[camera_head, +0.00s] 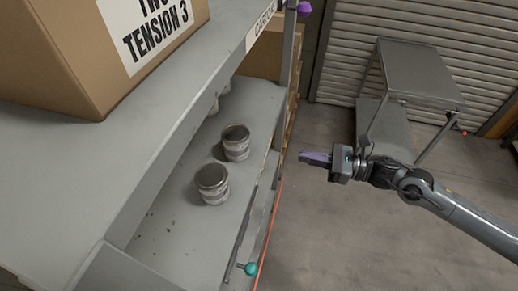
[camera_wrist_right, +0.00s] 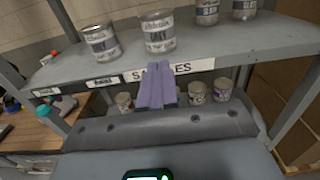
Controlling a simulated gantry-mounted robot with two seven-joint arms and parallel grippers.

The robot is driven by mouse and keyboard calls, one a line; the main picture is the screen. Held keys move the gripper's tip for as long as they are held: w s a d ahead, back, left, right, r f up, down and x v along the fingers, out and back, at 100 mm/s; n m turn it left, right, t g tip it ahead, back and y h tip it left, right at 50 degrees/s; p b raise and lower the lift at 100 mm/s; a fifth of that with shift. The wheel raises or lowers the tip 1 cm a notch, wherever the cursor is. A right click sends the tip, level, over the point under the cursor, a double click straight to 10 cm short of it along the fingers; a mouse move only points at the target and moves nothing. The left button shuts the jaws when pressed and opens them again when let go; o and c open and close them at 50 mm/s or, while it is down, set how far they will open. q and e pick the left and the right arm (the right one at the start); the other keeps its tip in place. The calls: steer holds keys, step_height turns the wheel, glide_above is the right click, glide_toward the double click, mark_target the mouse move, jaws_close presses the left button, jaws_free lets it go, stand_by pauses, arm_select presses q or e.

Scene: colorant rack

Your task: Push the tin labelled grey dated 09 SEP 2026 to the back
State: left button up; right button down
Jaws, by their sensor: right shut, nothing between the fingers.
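Two grey metal tins stand upright on the shelf in the head view, one farther (camera_head: 235,143) and one nearer (camera_head: 212,185). In the right wrist view two labelled tins stand near the shelf's front edge, one at left (camera_wrist_right: 102,42) and one at right (camera_wrist_right: 158,32). Their label words are blurred and no date is readable. My right gripper (camera_head: 316,158) has purple fingers, shut and empty, out in front of the shelf and apart from the tins. Its fingertips (camera_wrist_right: 158,68) show just below the right tin in the wrist view. My left gripper is not in view.
Two more tins (camera_wrist_right: 207,11) (camera_wrist_right: 244,9) stand farther back. Several tins (camera_wrist_right: 197,93) stand on a lower shelf. A cardboard box (camera_head: 100,50) sits on the upper shelf above. A grey cart (camera_head: 420,72) stands at the right; the floor between is clear.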

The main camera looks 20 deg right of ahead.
steer(key=p, duration=0.3)
glide_toward(236, 144)
steer(key=w+f, duration=0.3)
steer(key=w, duration=0.2)
steer(key=shift+w+a+f+p, duration=0.2)
steer(key=shift+w+a+p, duration=0.2)
steer(key=shift+a, duration=0.35)
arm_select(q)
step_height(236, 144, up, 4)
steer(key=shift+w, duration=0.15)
